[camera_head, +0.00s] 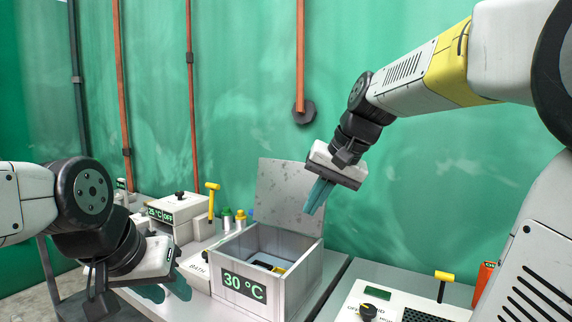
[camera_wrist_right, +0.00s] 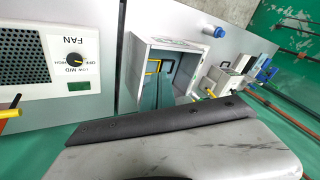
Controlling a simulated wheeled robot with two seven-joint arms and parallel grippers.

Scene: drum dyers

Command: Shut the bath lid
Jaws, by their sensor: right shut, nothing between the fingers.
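The bath (camera_head: 290,290) is a grey metal box marked 30 °C in the head view. Its lid (camera_head: 285,195) stands open and upright at the back edge. A dark item with yellow (camera_head: 268,266) lies inside the bath. My right gripper (camera_head: 317,197) is shut and empty, its teal fingers pointing down in front of the lid's right part; I cannot tell if they touch it. In the right wrist view its fingers (camera_wrist_right: 166,90) overlap the bath (camera_wrist_right: 207,52). My left gripper (camera_head: 166,290) is low at the left of the bath, fingers apart and empty.
A white fan control box (camera_head: 400,305) with a knob and a yellow-handled lever stands right of the bath. A box marked 25 °C (camera_head: 170,210) and small colored bottles (camera_head: 233,217) stand behind left. The green wall with copper pipes (camera_head: 300,60) is close behind the lid.

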